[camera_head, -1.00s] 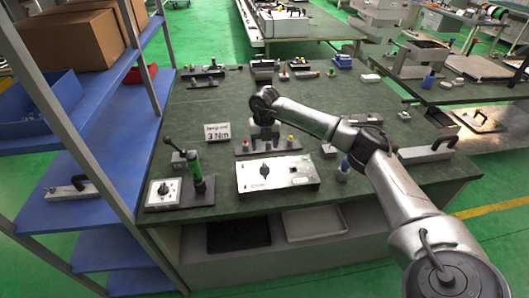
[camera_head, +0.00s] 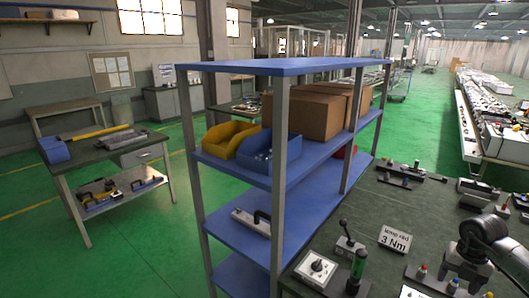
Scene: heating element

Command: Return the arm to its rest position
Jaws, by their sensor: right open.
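My right arm comes in from the right edge, over the green-topped workbench (camera_head: 400,205). Its gripper (camera_head: 462,268) is at the lower right, pointing down close above the bench top, and is open. I see nothing held in it, though its fingertips are small and partly lost among small parts. My left gripper is not in view.
A blue shelf rack (camera_head: 240,198) with cardboard boxes (camera_head: 305,112) and a yellow bin (camera_head: 232,138) stands left of the bench.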

